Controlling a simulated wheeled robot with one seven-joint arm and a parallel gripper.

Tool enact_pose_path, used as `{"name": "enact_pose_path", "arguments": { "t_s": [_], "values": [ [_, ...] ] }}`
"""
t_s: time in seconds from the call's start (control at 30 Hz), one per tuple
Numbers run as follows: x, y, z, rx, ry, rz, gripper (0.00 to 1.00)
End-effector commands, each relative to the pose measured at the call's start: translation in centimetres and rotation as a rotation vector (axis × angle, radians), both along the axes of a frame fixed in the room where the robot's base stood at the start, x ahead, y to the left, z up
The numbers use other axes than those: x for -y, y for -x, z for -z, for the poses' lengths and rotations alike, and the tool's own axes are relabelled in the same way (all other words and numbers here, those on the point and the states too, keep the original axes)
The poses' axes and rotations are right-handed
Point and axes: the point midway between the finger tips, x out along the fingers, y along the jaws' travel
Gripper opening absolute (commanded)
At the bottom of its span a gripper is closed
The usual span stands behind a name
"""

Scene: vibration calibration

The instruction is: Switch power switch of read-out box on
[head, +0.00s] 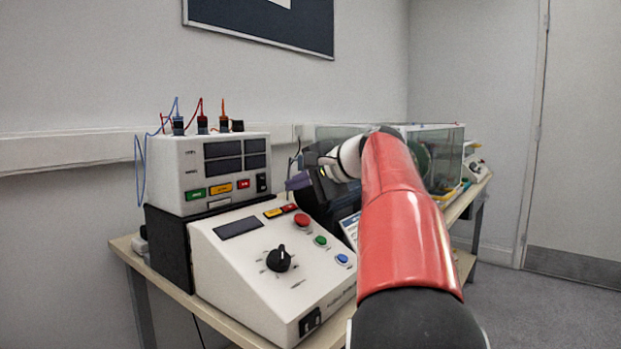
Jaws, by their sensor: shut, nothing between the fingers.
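The read-out box (180,170) is a white box with dark displays on its front and coloured plugs on top. Its black power switch (262,183) is a small rocker at the lower right of the front face; which way it is tipped is too small to tell.
The read-out box stands on a black block (168,245). In front is a white sloped control box (245,270) with a knob, coloured buttons and its own switch (310,321). A clear glass case (446,150) stands behind my arm. Floor at right is free.

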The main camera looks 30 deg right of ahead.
Motion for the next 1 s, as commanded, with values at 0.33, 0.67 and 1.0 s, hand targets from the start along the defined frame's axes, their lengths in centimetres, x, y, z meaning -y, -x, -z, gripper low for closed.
{"name": "enact_pose_path", "arguments": {
  "t_s": [0.33,0.67,1.0],
  "values": [
    [-2.0,-5.4,1.6,-0.001,0.000,-0.002,0.00],
    [-2.4,-6.5,1.8,-0.001,0.000,0.000,0.00],
    [-2.5,-6.8,2.6,0.045,-0.016,0.000,0.00]
  ]
}}
